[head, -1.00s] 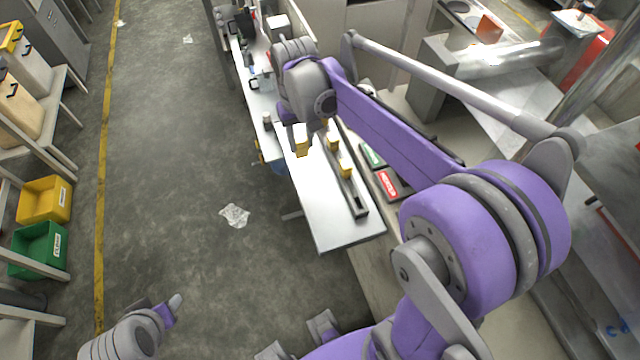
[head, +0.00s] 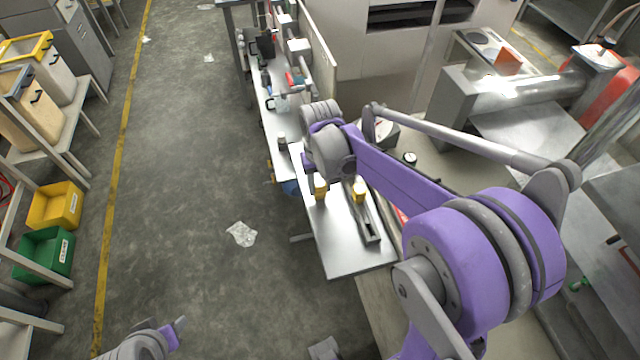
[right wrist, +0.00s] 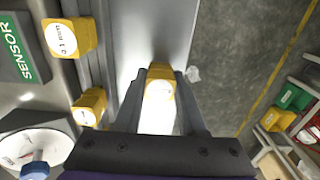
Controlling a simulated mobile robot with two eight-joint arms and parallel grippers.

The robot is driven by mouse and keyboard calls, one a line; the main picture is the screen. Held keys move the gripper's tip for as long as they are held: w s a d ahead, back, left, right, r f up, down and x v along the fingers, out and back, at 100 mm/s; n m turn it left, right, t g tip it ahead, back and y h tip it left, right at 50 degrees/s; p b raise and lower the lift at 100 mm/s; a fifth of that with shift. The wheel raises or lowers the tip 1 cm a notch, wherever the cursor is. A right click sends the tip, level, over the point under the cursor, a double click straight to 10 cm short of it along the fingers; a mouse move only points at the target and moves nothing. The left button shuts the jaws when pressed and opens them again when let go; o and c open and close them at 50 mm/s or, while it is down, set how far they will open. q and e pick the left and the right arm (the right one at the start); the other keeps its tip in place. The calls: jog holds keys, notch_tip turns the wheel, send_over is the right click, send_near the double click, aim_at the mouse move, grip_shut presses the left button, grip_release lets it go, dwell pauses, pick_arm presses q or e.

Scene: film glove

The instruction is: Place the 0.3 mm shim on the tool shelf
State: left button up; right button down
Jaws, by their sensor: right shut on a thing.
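My right gripper (right wrist: 161,88) is shut on a yellow block with a white label (right wrist: 160,92). The label is too small to read, so I cannot tell its thickness. In the head view, the held block (head: 320,188) is over the steel-topped bench, left of the dark slotted rack (head: 370,228). Another yellow block (head: 359,188) stands at the rack. In the right wrist view, a block marked 0.1 mm (right wrist: 68,38) and one more yellow block (right wrist: 90,105) are to the left. My left gripper (head: 177,330) is low at left, partly shown. I cannot tell which surface is the tool shelf.
A green box marked SENSOR (right wrist: 22,48) lies beside the rack. Yellow (head: 55,205) and green (head: 45,254) bins sit on a rack at far left. The near end of the steel bench top (head: 350,262) is bare. Crumpled plastic (head: 241,234) lies on the open floor.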

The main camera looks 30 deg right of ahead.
aim_at(320, 184)
jog(key=c, duration=0.9)
grip_release()
jog(key=shift+f, duration=0.15)
jog(key=shift+c, duration=0.2)
jog(key=o, duration=0.4)
jog(key=shift+o, duration=0.2)
jog(key=shift+r, duration=0.6)
notch_tip(320, 184, up, 11)
jog(key=p, duration=0.1)
jog(key=s+a+f+n+t, duration=0.1)
jog(key=s+a+f, duration=0.1)
jog(key=s, duration=0.3)
jog(key=s+a+f+t, duration=0.2)
jog(key=s+f, duration=0.2)
jog(key=s, duration=0.1)
jog(key=s+a+f+n+t, duration=0.1)
jog(key=s+a+f+t, duration=0.1)
jog(key=s, duration=0.3)
jog(key=shift+s+a+f+n, duration=0.3)
jog(key=shift+s+a+f, duration=0.1)
jog(key=shift+f, duration=0.1)
